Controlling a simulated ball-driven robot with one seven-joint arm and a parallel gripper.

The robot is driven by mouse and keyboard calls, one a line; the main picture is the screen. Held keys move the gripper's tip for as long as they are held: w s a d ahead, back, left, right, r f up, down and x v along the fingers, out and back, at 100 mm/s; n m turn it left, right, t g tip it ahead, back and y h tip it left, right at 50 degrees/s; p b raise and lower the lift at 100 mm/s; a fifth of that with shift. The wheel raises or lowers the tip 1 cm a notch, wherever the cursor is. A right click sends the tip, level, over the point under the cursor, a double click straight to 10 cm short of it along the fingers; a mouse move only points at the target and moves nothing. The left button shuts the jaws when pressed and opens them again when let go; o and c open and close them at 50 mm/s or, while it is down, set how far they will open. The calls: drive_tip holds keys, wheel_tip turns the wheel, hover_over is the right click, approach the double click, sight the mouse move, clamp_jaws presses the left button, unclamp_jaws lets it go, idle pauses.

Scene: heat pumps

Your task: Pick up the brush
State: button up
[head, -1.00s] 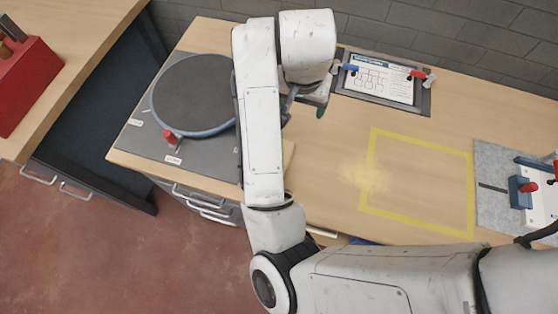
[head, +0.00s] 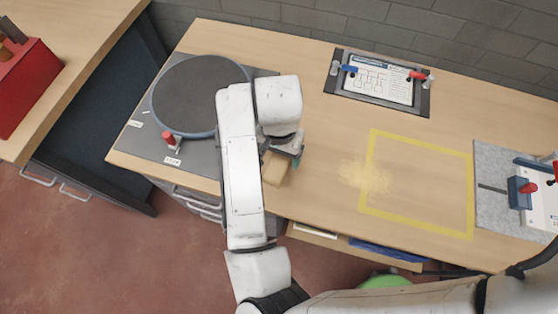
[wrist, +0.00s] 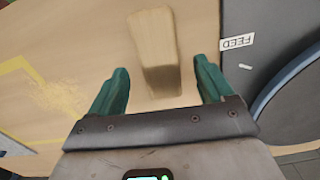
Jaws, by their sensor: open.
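The brush (wrist: 156,52) is a light tan wooden block, seen in the wrist view lying on the table between and ahead of my fingers. In the head view the brush (head: 275,169) shows partly beside my arm, near the table's front edge. My gripper (wrist: 160,88) is open, with one green finger on each side of the near end of the brush. In the head view my gripper (head: 288,158) is right over the brush and partly hides it. Whether the fingers touch it, I cannot tell.
A round dark turntable (head: 195,90) with a red knob (head: 169,138) stands left of my arm. A patch of yellow dust (head: 367,176) overlaps a yellow taped square (head: 420,226). A framed sheet (head: 380,82) lies at the back. A clamp fixture (head: 521,191) is at the right.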

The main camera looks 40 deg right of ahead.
drive_tip(key=shift+f, duration=1.45)
drive_tip(key=shift+c, duration=0.2)
drive_tip(key=c, duration=1.2)
drive_tip(key=shift+o, duration=0.2)
drive_tip(key=shift+r, duration=0.45)
drive_tip(key=r, duration=0.1)
drive_tip(key=r+b, duration=0.1)
drive_tip(key=shift+s+r, duration=0.2)
drive_tip(key=shift+r, duration=0.1)
drive_tip(key=s+d+r, duration=0.3)
drive_tip(key=s+r, duration=0.6)
drive_tip(key=s, duration=0.4)
drive_tip(key=shift+s+r, duration=0.15)
drive_tip(key=shift+r, duration=0.15)
